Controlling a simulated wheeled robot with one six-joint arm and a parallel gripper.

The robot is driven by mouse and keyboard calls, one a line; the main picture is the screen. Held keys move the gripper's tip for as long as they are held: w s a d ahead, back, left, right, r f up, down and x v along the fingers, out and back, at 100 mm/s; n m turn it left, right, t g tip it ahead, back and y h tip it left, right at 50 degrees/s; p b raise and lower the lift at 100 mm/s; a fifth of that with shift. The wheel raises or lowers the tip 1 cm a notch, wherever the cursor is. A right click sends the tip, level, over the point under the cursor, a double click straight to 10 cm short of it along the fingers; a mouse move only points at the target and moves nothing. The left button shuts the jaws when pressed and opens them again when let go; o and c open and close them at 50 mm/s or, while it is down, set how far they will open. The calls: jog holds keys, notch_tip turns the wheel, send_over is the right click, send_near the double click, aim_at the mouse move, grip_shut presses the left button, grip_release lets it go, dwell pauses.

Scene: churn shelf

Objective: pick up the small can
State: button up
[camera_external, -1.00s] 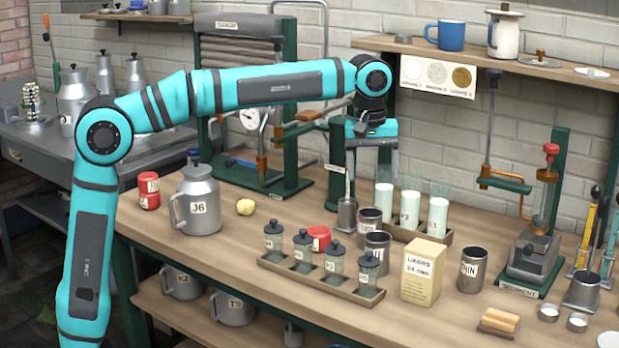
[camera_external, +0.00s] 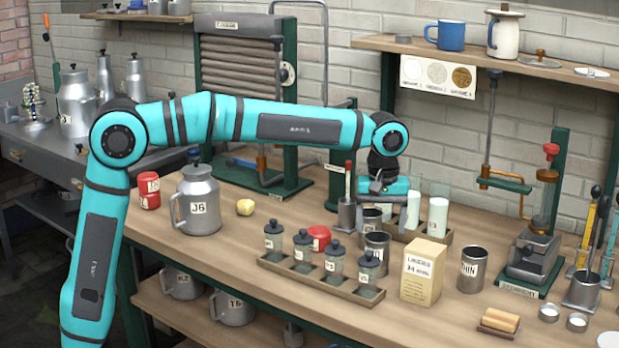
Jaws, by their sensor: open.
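Several small metal cans stand on the bench. One can (camera_external: 371,220) is at the back, another can (camera_external: 377,249) is just in front of it, and a labelled can (camera_external: 471,270) is to the right. Red cans also stand here, one (camera_external: 149,190) at the left and one (camera_external: 319,238) behind the jar rack. I cannot tell which one is the small can. My gripper (camera_external: 383,202) is open and points down, just above the back metal can and partly in front of the white-filled glasses. I cannot tell whether it touches anything.
A rack of lidded jars (camera_external: 330,277) lies in front and a cardboard box (camera_external: 423,271) stands right of it. White-filled glasses (camera_external: 438,216) stand close behind my gripper. A big grey churn (camera_external: 198,200) is at the left. The shelf (camera_external: 460,58) hangs above.

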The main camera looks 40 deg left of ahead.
aim_at(377, 245)
jog(key=shift+a+f, duration=0.15)
jog(key=shift+f, duration=1.4)
jog(key=shift+a+f, duration=0.1)
jog(key=shift+f, duration=1.4)
jog(key=shift+c, duration=0.5)
jog(key=c, duration=1)
